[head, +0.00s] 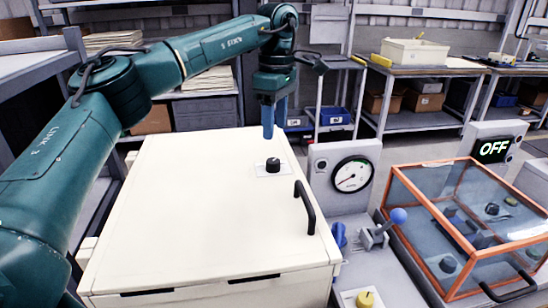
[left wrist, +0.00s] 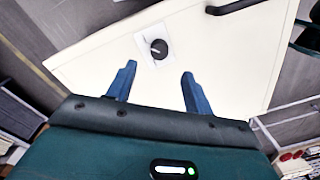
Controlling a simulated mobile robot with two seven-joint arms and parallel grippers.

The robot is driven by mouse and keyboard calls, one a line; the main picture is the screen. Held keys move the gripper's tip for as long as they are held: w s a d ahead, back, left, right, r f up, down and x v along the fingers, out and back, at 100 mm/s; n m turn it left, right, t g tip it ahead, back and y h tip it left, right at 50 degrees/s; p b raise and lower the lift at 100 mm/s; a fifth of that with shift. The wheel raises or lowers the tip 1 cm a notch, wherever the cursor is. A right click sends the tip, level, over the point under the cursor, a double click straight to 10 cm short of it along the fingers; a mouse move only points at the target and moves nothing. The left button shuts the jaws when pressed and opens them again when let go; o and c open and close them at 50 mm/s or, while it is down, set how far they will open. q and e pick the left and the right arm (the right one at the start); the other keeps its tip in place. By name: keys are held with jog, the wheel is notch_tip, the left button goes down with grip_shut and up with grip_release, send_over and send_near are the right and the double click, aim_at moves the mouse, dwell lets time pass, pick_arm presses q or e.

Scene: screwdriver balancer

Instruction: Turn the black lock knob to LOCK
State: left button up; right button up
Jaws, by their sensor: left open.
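The black lock knob (head: 273,165) sits on a small white plate on top of the cream cabinet lid (head: 190,210). In the left wrist view the knob (left wrist: 158,49) shows a light pointer mark, and the plate's lettering is too small to read. My left gripper (head: 268,118) points down above the lid, behind the knob in the head view. Its blue fingers (left wrist: 156,84) are spread apart with nothing between them, and the knob lies beyond their tips, apart from them. My right gripper is not in view.
A black handle (head: 305,207) stands up at the lid's right edge. To the right are a pressure gauge (head: 352,174), a blue-knobbed lever (head: 398,216), a yellow knob (head: 365,299), an orange-framed clear box (head: 450,250) and an OFF display (head: 494,149). The lid is otherwise clear.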

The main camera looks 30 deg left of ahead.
aim_at(274, 161)
pick_arm(q)
jog(key=f, duration=0.8)
jog(key=shift+s+f, duration=0.2)
jog(key=shift+f, duration=0.1)
jog(key=c, duration=1)
